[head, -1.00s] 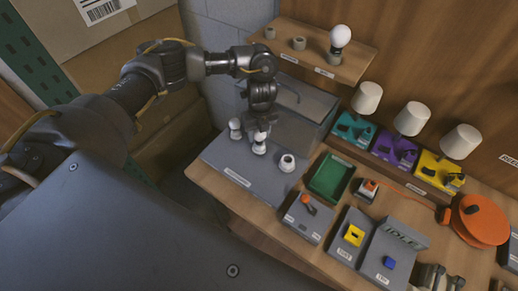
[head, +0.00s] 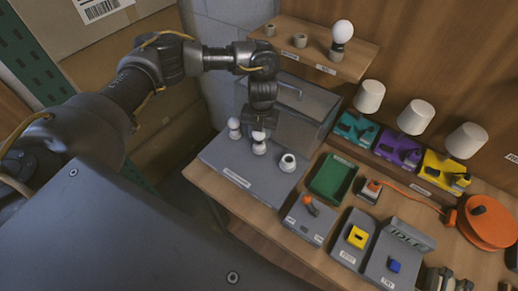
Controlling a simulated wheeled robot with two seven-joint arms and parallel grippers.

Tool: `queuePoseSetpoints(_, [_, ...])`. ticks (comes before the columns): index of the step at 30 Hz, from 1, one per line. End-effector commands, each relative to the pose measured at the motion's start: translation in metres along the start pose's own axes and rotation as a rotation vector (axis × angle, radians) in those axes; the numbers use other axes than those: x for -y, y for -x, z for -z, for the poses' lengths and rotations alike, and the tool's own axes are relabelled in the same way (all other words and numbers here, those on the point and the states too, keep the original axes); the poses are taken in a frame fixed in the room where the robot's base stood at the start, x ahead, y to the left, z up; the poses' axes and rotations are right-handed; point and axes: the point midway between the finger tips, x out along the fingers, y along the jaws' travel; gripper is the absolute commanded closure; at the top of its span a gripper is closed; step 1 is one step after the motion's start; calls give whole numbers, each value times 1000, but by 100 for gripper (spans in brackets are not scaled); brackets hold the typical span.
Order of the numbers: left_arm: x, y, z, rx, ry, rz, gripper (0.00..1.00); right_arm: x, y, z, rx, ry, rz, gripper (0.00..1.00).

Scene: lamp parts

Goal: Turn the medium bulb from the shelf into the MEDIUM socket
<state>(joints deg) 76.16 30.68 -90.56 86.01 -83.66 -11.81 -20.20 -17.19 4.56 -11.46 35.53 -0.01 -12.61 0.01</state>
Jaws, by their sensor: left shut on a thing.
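My left gripper (head: 259,136) points down at the grey socket block (head: 222,155) and is shut on the white bulb (head: 259,148) at the middle socket. That bulb looks upright; its base is too small to tell how deep it sits. Another white bulb (head: 234,128) stands at the left socket, just left of the gripper. The right socket (head: 288,162) is a white ring without a bulb. The block's label is too small to read. My right gripper is not in view.
The wooden shelf (head: 355,62) holds a large bulb (head: 342,35) on its right holder and two empty holders, left (head: 270,30) and middle (head: 300,40). A clear-sided box (head: 300,108) stands close behind the gripper. A green tray (head: 332,178) lies to the right.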

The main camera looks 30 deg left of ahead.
Motion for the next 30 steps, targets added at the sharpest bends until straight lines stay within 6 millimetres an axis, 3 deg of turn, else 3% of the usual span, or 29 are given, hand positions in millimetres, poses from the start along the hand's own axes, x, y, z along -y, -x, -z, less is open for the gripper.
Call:
queuePoseSetpoints(17, [-1,-3,0,5,-138,-3,76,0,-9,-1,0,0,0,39])
queuePoseSetpoints(18, [-1,-2,0,5,-153,-3,57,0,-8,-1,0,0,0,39])
queuePoseSetpoints(23, [0,-1,0,5,-149,-2,36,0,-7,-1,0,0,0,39])
queuePoseSetpoints(30, [0,0,0,6,-148,-1,34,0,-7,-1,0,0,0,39])
